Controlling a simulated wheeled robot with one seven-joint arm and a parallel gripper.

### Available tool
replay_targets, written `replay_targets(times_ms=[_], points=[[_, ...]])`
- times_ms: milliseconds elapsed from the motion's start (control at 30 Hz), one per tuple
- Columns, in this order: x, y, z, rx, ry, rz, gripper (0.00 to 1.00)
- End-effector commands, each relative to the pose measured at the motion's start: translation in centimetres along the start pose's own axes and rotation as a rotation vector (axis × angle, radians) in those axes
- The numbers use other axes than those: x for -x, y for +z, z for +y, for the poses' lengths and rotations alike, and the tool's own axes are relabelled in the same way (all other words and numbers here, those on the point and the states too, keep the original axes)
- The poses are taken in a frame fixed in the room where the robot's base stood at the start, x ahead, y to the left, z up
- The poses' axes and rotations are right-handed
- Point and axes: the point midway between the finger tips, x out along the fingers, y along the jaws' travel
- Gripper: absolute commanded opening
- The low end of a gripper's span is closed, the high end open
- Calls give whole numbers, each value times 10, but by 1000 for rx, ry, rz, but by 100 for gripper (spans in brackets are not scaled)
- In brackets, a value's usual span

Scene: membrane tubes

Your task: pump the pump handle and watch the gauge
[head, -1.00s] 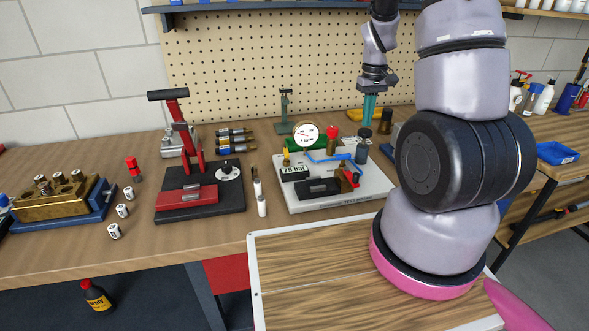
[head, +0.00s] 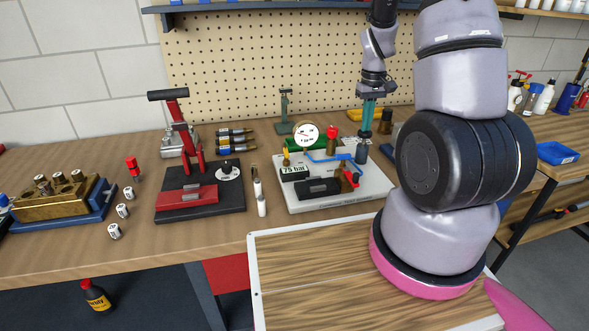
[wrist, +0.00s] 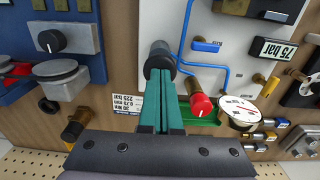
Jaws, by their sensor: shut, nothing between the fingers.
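The test bench (head: 345,198) is a light grey plate carrying a white round gauge (head: 306,133) and a 75 bar display (head: 294,173). The gauge also shows in the wrist view (wrist: 241,113); its exact reading is too small to make out. The pump handle seems to be the dark round-topped cylinder (head: 361,154) at the plate's back right, which also shows in the wrist view (wrist: 157,58). My gripper (head: 367,134) is shut and empty, pointing down with its teal fingertips at the cylinder's top. Whether they touch is hard to tell.
A red knob (head: 333,132) on a brass post stands close left of my gripper. Blue tubing (head: 325,159) and a red valve handle (head: 349,178) are on the plate. A red lever press (head: 185,145) stands to the left. My arm covers the bench's right side.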

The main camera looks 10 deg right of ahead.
Motion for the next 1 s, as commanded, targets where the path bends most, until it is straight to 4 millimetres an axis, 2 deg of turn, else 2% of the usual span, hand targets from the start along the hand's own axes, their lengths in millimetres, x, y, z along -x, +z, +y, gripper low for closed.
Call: replay_targets(times_ms=[700, 867, 1000], points=[[-29, 0, 0, -1, 0, -1, 0], [-28, 0, 0, -1, 0, -1, 0], [-19, 0, 0, 0, 0, 0, 0]])
